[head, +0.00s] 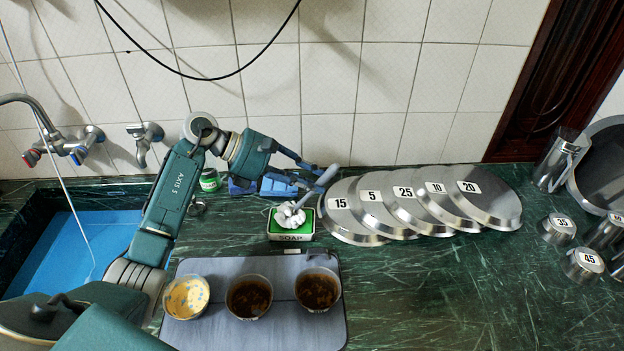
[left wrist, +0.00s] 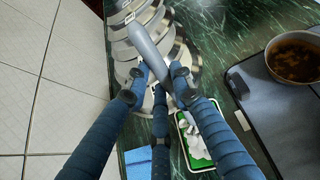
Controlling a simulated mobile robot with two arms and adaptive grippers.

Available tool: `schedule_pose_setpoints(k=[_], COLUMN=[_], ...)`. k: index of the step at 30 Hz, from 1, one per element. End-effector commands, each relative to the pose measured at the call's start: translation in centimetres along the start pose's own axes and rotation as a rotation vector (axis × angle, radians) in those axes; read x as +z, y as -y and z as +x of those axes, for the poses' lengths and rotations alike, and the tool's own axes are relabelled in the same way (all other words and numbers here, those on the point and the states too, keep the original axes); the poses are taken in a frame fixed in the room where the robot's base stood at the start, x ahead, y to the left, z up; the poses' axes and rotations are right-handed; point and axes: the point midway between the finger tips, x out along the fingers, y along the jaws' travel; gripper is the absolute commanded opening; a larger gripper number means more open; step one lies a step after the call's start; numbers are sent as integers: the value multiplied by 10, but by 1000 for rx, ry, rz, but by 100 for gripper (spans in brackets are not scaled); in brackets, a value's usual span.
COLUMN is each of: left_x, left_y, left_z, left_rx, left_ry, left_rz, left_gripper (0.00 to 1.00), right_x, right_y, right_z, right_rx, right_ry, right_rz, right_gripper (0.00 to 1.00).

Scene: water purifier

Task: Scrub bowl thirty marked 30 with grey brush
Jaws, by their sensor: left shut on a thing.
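My left gripper (head: 318,180) is shut on the grey brush (head: 325,179), whose handle slants up to the right. The left wrist view shows the handle (left wrist: 148,45) between the blue fingers (left wrist: 165,85). The brush's lower end meets white foam (head: 289,217) on the green soap dish (head: 292,237); the bristles are hidden. Three bowls stand on a grey mat: a yellowish, blue-spotted bowl (head: 187,297), a middle bowl with brown contents (head: 249,297) and a right bowl with brown contents (head: 317,290). I cannot read a 30 on any. My right gripper is not in view.
Overlapping metal lids marked 15, 5, 25, 10 and 20 (head: 485,197) lie right of the dish. Metal weights, including one marked 45 (head: 583,264), stand far right. A blue sink (head: 75,245) with taps is left. The front-right counter (head: 440,290) is clear.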

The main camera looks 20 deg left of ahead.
Motion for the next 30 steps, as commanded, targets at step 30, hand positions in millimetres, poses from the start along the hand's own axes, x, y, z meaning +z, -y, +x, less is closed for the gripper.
schedule_pose_setpoints(k=[30], left_x=[51], left_y=[0], left_z=[-32], left_rx=[0], left_ry=[-2], left_rz=[0], left_gripper=[0], right_x=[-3], right_y=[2], right_z=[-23], right_rx=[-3], right_ry=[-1], right_rz=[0], right_gripper=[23])
